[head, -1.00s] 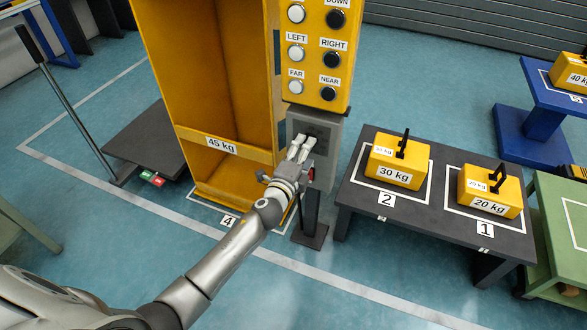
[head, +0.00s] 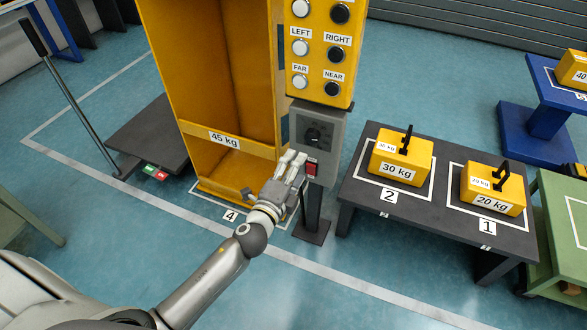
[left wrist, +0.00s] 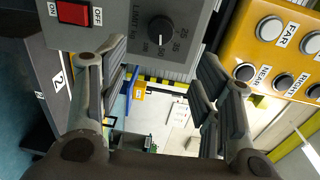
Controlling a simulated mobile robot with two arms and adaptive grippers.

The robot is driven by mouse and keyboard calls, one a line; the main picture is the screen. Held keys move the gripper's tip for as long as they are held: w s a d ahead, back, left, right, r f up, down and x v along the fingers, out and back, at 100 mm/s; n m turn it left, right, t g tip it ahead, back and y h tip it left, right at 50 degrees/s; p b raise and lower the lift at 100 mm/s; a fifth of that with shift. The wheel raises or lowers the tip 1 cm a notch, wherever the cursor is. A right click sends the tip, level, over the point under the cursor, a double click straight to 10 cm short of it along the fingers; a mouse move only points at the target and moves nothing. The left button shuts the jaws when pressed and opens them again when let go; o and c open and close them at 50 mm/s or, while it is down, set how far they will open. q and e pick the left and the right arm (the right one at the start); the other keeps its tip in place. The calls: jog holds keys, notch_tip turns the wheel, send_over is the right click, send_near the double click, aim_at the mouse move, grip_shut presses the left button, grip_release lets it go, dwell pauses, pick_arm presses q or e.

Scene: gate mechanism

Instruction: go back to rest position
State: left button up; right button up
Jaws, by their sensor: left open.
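My left gripper (head: 291,165) is open and empty just in front of the grey control box (head: 326,145), near its lower left. In the left wrist view the open fingers (left wrist: 158,90) frame a gap with nothing between them. The box carries a black limit dial (head: 313,134) and a red on/off switch (head: 312,170); the dial (left wrist: 160,30) and the switch (left wrist: 73,12) also show in the left wrist view. My right gripper is out of view.
A yellow button panel (head: 322,50) stands above the grey box. A yellow 45 kg frame (head: 222,136) is behind my left gripper. A dark table (head: 357,192) at right bears 30 kg (head: 400,157) and 20 kg (head: 492,190) weights. Open floor lies in front.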

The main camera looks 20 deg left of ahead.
pick_arm(q)
jog(key=s+a+f+n+g+y, duration=0.2)
jog(key=s+f+n+g, duration=0.3)
jog(key=f, duration=0.5)
jog(key=s+a+f+n+g+y, duration=0.1)
jog(key=s+a+f+n+g, duration=0.15)
jog(key=s+f+n, duration=0.5)
jog(key=s+d+f+n+g+h, duration=0.1)
jog(key=s+d+f+n+g, duration=0.15)
jog(key=s+f, duration=0.55)
jog(key=s+d+f+n+g+h, duration=0.1)
jog(key=s+f+g, duration=0.4)
jog(key=s, duration=0.4)
jog(key=s+a+f+g+p, duration=0.1)
jog(key=s+a+f+p, duration=0.1)
jog(key=s+p, duration=1.4)
jog(key=s+f, duration=0.1)
jog(key=s, duration=0.2)
jog(key=shift+a+p, duration=0.2)
jog(key=shift+p, duration=0.1)
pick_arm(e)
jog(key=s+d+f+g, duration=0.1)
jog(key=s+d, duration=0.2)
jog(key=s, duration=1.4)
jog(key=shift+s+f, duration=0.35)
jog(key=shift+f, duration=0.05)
